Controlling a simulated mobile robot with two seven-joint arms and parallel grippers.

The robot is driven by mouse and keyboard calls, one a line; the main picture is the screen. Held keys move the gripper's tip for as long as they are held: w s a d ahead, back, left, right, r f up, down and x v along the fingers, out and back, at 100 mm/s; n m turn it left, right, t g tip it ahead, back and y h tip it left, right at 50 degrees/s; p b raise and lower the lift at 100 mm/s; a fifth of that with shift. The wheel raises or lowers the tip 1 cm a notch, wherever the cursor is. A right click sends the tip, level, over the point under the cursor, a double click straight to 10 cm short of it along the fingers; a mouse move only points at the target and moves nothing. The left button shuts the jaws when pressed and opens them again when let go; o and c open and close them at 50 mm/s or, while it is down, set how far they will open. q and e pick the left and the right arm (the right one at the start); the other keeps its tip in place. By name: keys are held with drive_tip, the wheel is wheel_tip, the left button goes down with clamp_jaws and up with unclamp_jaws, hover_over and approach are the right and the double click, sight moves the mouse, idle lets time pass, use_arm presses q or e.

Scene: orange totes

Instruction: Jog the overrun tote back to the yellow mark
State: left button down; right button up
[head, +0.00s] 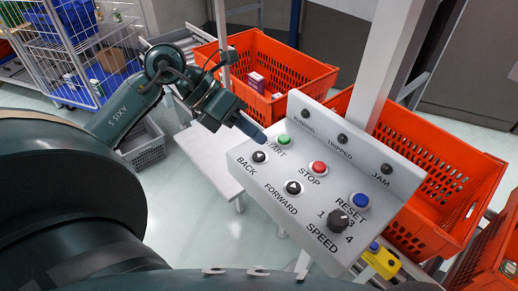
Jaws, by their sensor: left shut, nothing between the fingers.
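A grey control panel (240,165) stands in front of me. It has a green START button (284,140), a black BACK button (260,157), a black FORWARD button (293,188), a red STOP button (318,168), a blue RESET button (359,201) and a black SPEED knob (338,221). My left gripper (253,133) is shut and empty, its tip close to START and BACK; I cannot tell whether it touches the panel. One orange tote (310,78) is behind the panel, with a small box inside. Another orange tote (425,240) is at the right. I cannot make out a yellow mark. My right gripper is out of view.
The RUNNING, TRIPPED and JAM lamps (342,138) look dark. A pale post (385,65) rises behind the panel. A yellow device (382,263) sits below it. A wire cage cart (75,50) and a grey crate (143,150) are at the left.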

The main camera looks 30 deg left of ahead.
sight(253, 156)
use_arm(q)
drive_tip(key=shift+r+p, duration=0.8)
drive_tip(key=shift+r, duration=0.75)
drive_tip(key=shift+f, duration=0.1)
drive_tip(key=shift+d, duration=0.1)
